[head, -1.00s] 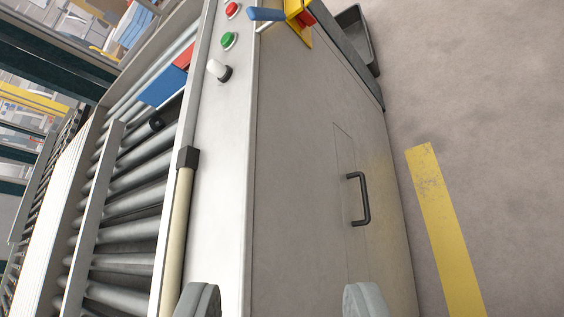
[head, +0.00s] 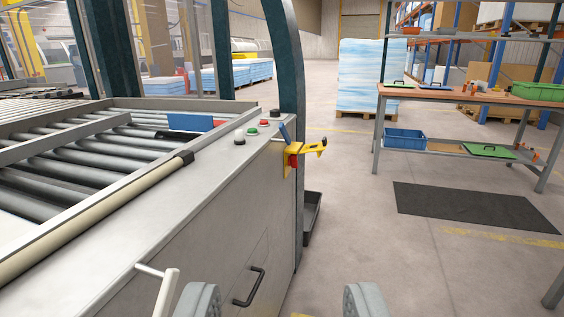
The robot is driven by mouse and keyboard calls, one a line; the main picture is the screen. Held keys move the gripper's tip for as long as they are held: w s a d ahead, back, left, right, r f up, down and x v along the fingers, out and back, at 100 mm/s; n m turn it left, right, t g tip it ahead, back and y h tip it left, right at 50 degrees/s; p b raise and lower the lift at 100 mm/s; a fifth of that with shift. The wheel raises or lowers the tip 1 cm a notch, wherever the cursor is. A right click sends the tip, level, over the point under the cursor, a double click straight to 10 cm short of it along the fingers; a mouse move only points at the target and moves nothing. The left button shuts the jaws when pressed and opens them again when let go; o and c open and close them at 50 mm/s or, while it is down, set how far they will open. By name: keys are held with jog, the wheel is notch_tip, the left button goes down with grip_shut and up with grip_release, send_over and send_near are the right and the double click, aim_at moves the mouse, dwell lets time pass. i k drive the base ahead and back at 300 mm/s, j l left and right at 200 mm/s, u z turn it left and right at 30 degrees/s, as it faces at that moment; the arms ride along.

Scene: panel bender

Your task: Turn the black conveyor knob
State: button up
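A small black knob (head: 275,113) sits at the far end of the row of controls on the grey machine cabinet's top edge. Beside it in the row are a red button (head: 264,122), a green button (head: 252,131) and a white knob on a black base (head: 239,137). My gripper (head: 281,302) shows at the bottom edge as two grey fingertips, wide apart with nothing between them. It is well apart from the controls, on the near side of the cabinet.
A black door handle (head: 249,287) and a white bent bar (head: 165,292) are close by. Rollers (head: 70,165) lie left; a workbench (head: 470,94) stands right. Floor between is mostly clear.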

aim_at(274, 113)
jog(key=i+l, duration=0.2)
jog(key=i, duration=0.25)
jog(key=i+l, duration=0.15)
jog(key=i, duration=0.35)
jog(key=i+l, duration=0.2)
jog(key=i, duration=0.25)
jog(key=i+l, duration=0.2)
jog(key=i, duration=0.3)
jog(key=i+l, duration=0.15)
jog(key=i, duration=0.3)
jog(key=u, duration=0.05)
